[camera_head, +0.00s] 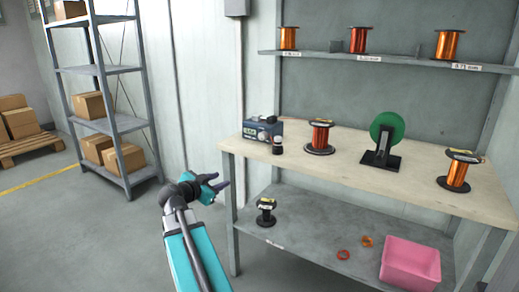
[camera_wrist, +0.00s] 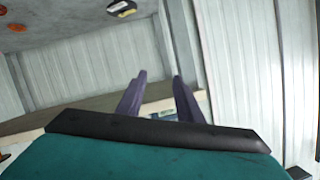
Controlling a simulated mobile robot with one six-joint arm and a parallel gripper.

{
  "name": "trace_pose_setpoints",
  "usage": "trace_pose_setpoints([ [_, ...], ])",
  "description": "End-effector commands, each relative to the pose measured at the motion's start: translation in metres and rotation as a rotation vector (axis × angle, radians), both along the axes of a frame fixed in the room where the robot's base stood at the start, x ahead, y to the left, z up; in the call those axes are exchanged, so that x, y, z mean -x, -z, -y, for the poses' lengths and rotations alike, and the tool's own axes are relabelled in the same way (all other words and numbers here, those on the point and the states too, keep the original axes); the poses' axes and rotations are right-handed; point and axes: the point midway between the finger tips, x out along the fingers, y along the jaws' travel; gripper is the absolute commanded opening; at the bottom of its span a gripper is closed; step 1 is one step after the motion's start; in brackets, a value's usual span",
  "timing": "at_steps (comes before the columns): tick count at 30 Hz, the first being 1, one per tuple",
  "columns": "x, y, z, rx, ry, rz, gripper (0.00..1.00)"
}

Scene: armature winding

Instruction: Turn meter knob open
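The meter (camera_head: 262,130) is a dark blue-grey box with a lit display, standing at the left end of the workbench in the head view. Its front shows small dark and light round parts; which one is the knob, and how it is turned, is too small to tell. My gripper (camera_head: 222,181) is left of the bench's left edge and below the meter, apart from it. Its two purple fingers also show in the wrist view (camera_wrist: 160,92), spread apart with nothing held. A small bluish patch shows between them, too little to name surely.
The workbench (camera_head: 330,160) carries a small black cylinder (camera_head: 278,146) close to the meter, a copper spool (camera_head: 320,136) and a green reel (camera_head: 386,133). The lower shelf (camera_head: 310,250) holds a pink bin (camera_head: 410,264). Floor left of the bench is clear, up to a rack (camera_head: 104,70).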

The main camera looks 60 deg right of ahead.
Motion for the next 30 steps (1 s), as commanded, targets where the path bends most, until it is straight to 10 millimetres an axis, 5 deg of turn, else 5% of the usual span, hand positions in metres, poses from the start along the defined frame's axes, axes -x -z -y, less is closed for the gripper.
trace_pose_setpoints([
  [6, 0.035, -0.063, 0.034, 0.149, 0.094, 0.199, 0.33],
  [12, 0.06, -0.106, 0.047, 0.241, 0.139, 0.317, 0.33],
  [30, 0.068, -0.12, 0.052, 0.266, 0.153, 0.35, 0.33],
])
